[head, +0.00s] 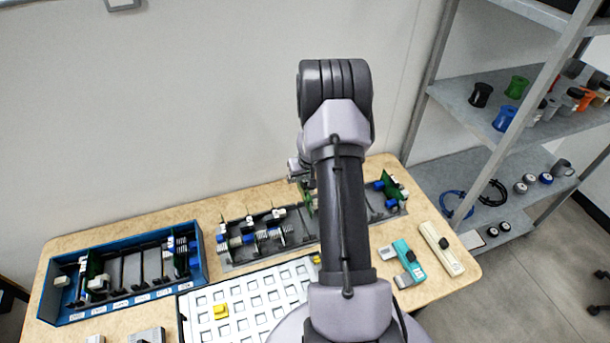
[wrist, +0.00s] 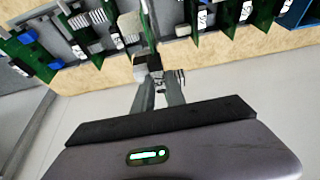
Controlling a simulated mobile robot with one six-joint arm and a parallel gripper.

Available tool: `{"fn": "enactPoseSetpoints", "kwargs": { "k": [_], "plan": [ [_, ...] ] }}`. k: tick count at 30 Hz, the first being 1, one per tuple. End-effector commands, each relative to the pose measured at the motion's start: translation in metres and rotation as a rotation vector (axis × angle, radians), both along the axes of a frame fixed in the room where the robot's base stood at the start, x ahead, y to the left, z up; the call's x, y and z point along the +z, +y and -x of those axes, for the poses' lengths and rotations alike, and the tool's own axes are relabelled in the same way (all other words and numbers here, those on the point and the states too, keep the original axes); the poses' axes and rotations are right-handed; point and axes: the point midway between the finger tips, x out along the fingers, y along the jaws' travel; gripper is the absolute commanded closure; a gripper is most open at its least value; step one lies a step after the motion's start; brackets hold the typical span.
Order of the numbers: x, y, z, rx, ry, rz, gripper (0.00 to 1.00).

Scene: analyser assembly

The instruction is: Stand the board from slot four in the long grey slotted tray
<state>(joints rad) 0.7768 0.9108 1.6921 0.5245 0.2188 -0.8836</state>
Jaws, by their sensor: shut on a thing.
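My gripper (head: 303,180) is shut on a green board (head: 308,200) over the middle of the long grey slotted tray (head: 290,238). The board is upright, and my arm hides part of it in the head view. In the wrist view, my gripper's fingers (wrist: 159,82) close on the near end of the board (wrist: 149,25). I cannot tell whether its lower edge sits in the tray or hangs just above it. Other green boards with white and blue parts stand in the tray on both sides. The blue slotted box (head: 192,232), with labelled slots, stands at the left.
A white grid tray (head: 250,300) with a yellow piece (head: 221,311) lies in front. A teal device (head: 408,258) and a cream device (head: 440,248) lie at the right. A metal shelf (head: 500,110) stands beyond the table. My arm hides part of the long tray.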

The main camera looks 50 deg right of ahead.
Motion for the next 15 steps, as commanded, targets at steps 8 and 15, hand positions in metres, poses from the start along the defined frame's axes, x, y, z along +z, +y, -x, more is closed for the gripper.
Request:
{"fn": "enactPoseSetpoints", "kwargs": {
  "k": [8, 15],
  "plan": [
    [-0.011, 0.000, 0.000, -0.001, 0.000, 0.000, 1.00],
    [-0.034, 0.000, 0.000, -0.001, -0.001, 0.000, 1.00]
  ]
}}
